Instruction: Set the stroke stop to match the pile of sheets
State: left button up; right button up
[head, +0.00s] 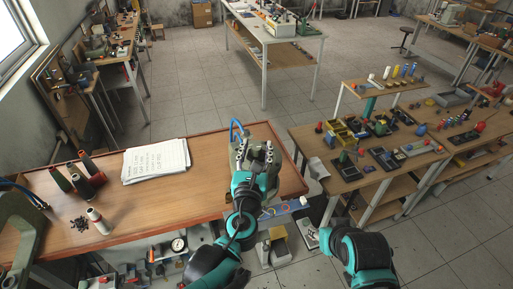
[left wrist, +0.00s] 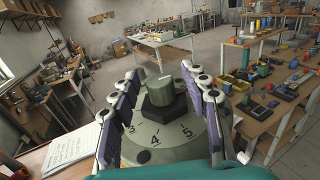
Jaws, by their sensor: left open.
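The stroke stop is a grey-green knob (left wrist: 160,98) on a dark collar, in the left wrist view. A light mark shows on the knob's top; the dial's far side is hidden. My left gripper (left wrist: 158,72) is open, with its fingers on both sides of the knob; I cannot tell whether they touch it. In the head view, my left gripper (head: 257,150) covers most of the machine. The pile of sheets (head: 156,160), with handwriting on top, lies left of it.
A blue hose (head: 237,125) rises by the machine. A shelf table (head: 345,178) with parts stands right.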

pick_arm(q)
jog(key=shift+w, duration=0.3)
grip_shut()
jog(key=shift+h, duration=0.3)
